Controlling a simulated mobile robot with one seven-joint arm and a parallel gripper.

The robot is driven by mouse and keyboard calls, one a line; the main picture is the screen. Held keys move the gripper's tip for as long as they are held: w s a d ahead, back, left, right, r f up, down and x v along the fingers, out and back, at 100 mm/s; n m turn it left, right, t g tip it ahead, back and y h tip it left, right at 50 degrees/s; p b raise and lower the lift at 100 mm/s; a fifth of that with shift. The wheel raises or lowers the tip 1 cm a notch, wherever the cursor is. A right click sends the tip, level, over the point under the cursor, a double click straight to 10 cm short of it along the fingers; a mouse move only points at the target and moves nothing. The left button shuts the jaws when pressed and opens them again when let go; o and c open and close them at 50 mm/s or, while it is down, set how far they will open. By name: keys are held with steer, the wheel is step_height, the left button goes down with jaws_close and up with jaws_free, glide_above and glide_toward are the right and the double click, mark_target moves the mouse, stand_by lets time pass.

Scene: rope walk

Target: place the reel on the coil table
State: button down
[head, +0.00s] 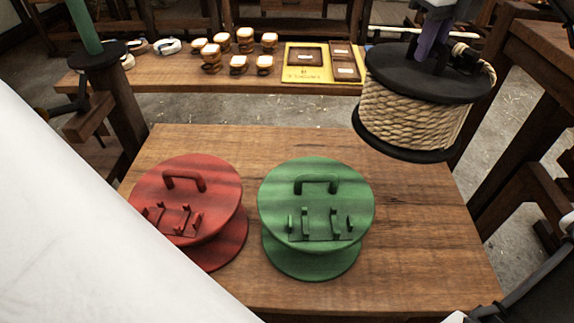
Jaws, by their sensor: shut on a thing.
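The reel (415,115) is wound with tan rope between two black flanges. It hangs tilted above the back right corner of a wooden table (400,260), which looks to be the coil table. My gripper (432,50) is at the top edge of the picture, shut on the reel at the middle of its upper flange. The exact grip point is dark and partly hidden. The reel appears raised clear of the tabletop, but its height is hard to judge.
A red spool (190,205) and a green spool (317,210), each with a top handle, stand on the table's left and middle. The tabletop's right side is bare. Behind is a bench (190,80) with small rope coils and a yellow board (318,62). Dark wooden frames stand at right.

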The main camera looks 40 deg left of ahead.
steer(key=n, duration=0.4)
steer(key=n+p, duration=0.1)
steer(key=shift+d+r+n+g, duration=0.2)
steer(key=shift+d+n+g, duration=0.1)
steer(key=shift+n, duration=0.1)
steer(key=n, duration=0.2)
steer(key=n+p, duration=0.1)
steer(key=n, duration=0.3)
steer(key=shift+s+d+n+g+y, duration=0.1)
steer(key=shift+d+n+g+y, duration=0.2)
steer(key=shift+y, duration=0.1)
steer(key=shift+f, duration=0.15)
step_height(320, 180, down, 20)
steer(key=p, duration=0.2)
steer(key=shift+a, duration=0.1)
steer(key=c, duration=1.8)
jaws_free()
steer(key=o, duration=0.4)
steer(key=shift+s, duration=0.1)
